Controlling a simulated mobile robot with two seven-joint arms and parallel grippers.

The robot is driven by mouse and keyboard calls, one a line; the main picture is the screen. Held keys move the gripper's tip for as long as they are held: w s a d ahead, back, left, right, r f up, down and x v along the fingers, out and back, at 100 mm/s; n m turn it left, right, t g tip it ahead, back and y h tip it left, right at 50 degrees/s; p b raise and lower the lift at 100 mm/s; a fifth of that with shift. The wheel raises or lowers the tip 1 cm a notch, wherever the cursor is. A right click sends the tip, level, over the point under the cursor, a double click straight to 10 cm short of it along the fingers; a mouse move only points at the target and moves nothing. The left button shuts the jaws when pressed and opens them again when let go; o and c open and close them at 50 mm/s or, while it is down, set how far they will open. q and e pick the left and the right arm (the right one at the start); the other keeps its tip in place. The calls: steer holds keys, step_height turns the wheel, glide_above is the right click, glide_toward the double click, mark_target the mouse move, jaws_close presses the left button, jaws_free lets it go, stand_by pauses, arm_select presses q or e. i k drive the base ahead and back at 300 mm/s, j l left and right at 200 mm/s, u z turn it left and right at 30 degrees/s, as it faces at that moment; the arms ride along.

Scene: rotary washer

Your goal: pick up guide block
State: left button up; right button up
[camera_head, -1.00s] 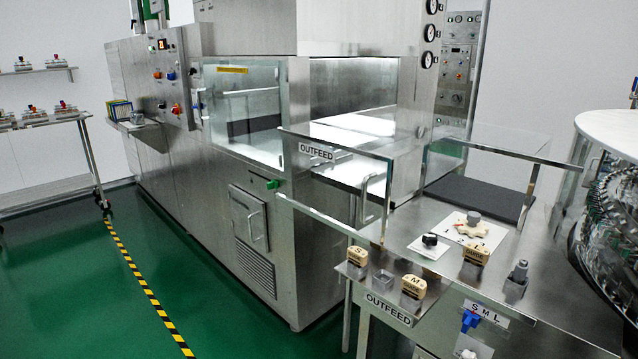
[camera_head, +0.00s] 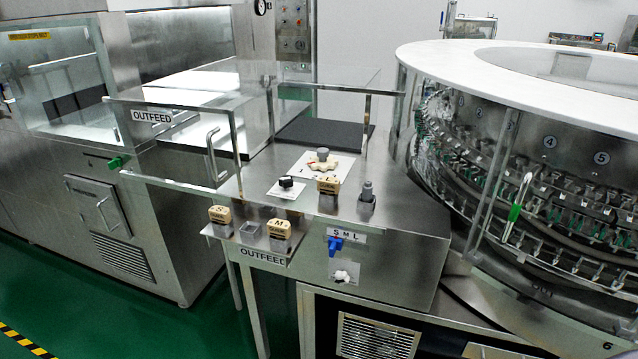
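Several tan guide blocks show at the outfeed station. One marked S (camera_head: 220,214) and one marked M (camera_head: 280,229) sit in grey holders on the front ledge, with an empty square holder (camera_head: 250,229) between them. A third tan block (camera_head: 328,186) stands up on the steel table, behind the ledge; its marking is too small to read. Neither of my grippers is in view.
The steel table (camera_head: 400,240) also carries a black knob (camera_head: 286,183), a white plate with a star-shaped knob (camera_head: 322,160) and a grey post (camera_head: 367,194). A glass guard (camera_head: 170,150) stands at left; the rotary washer (camera_head: 540,170) fills the right.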

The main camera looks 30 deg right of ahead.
mark_target(328, 185)
steer(key=z, duration=0.3)
steer(key=i+j+z, duration=0.15)
steer(key=z, duration=0.3)
steer(key=i+j+z, duration=0.2)
steer(key=z, duration=0.25)
steer(key=i+j+z, duration=0.2)
steer(key=j, duration=0.2)
steer(key=j+z, duration=0.15)
steer(key=j, duration=0.25)
steer(key=i+j, duration=0.15)
steer(key=j, duration=0.25)
steer(key=i+j+z, duration=0.1)
steer(key=j, duration=0.25)
